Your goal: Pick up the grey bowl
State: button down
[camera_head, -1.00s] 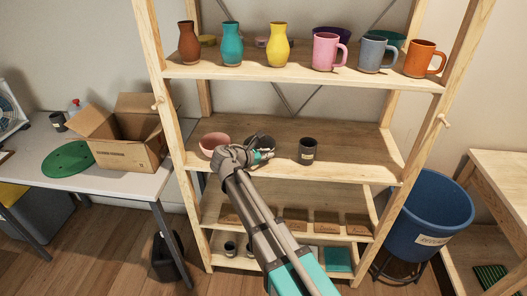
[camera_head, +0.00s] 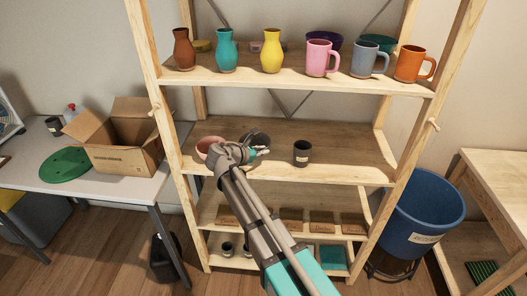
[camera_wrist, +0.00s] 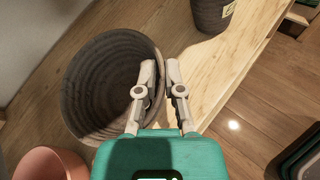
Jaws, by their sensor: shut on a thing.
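The grey bowl (camera_head: 257,137) is dark, ribbed and round, over the middle shelf of the wooden rack. In the wrist view its open inside (camera_wrist: 100,85) faces the camera. My gripper (camera_wrist: 160,70) is shut on its rim, with one finger inside the bowl and the other outside the wall. In the head view my gripper (camera_head: 259,153) is in front of the bowl, and my wrist hides the bowl's lower part. The bowl seems slightly above the shelf, but its underside is hidden.
A pink bowl (camera_head: 206,150) stands close on the left and a dark cup (camera_head: 302,153) on the right of the same shelf (camera_head: 345,155). The shelf above carries vases and mugs. The shelf's right end is clear.

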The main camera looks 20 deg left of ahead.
jog(key=s+a+r+p, duration=0.9)
jog(key=s+r, duration=0.1)
jog(key=shift+s+r, duration=0.15)
jog(key=shift+s, duration=0.15)
jog(key=shift+p, duration=0.3)
dwell(0.3)
